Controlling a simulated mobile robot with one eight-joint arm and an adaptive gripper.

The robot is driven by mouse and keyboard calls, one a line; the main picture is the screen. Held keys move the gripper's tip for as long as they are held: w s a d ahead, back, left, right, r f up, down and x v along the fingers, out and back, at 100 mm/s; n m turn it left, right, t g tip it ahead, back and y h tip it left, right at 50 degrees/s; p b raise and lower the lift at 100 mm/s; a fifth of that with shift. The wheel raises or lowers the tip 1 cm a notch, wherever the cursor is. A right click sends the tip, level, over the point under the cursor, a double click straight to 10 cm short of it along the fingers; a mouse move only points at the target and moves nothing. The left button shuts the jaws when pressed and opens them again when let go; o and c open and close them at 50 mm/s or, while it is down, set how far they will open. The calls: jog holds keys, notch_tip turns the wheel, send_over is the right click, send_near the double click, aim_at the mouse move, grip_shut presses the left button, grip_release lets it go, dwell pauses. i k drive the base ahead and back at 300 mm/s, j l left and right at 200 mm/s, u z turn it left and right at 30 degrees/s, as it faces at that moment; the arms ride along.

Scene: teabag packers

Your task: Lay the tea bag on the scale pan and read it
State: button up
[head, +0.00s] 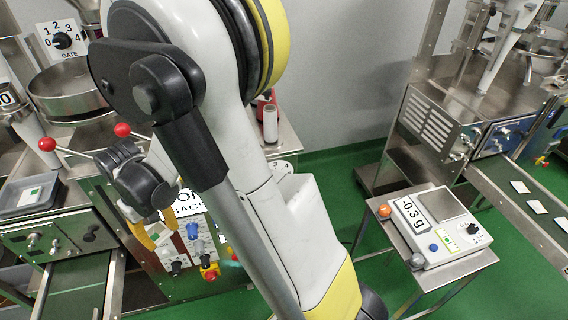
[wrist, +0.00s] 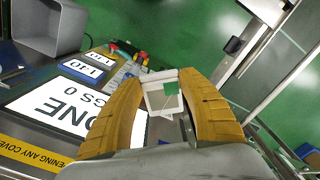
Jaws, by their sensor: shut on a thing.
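My gripper (head: 158,232) is at the left in the head view, in front of a machine's control panel. In the wrist view its two yellow fingers (wrist: 160,80) are closed on a white tea bag (wrist: 153,97) with a green square on it. The bag is held near the fingertips, above the machine and floor. The scale is not clearly visible in the wrist view.
The scale stands on a small metal table (head: 458,268) with an orange ball-like knob (head: 384,211) beside it. Several white bags lie on a conveyor (head: 500,194) at the right. A grey tray (head: 28,200) is at the far left. Green floor (head: 336,190) separates the machines from the table.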

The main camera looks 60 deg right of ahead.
aim_at(438, 206)
jog(key=k+l+z, duration=0.1)
jog(key=z, duration=0.4)
jog(key=k+l+z, duration=0.1)
jog(key=z, duration=0.4)
jog(key=l+z, duration=0.2)
jog(key=z, duration=0.3)
jog(key=i+l+z, duration=0.15)
jog(key=z, duration=1.9)
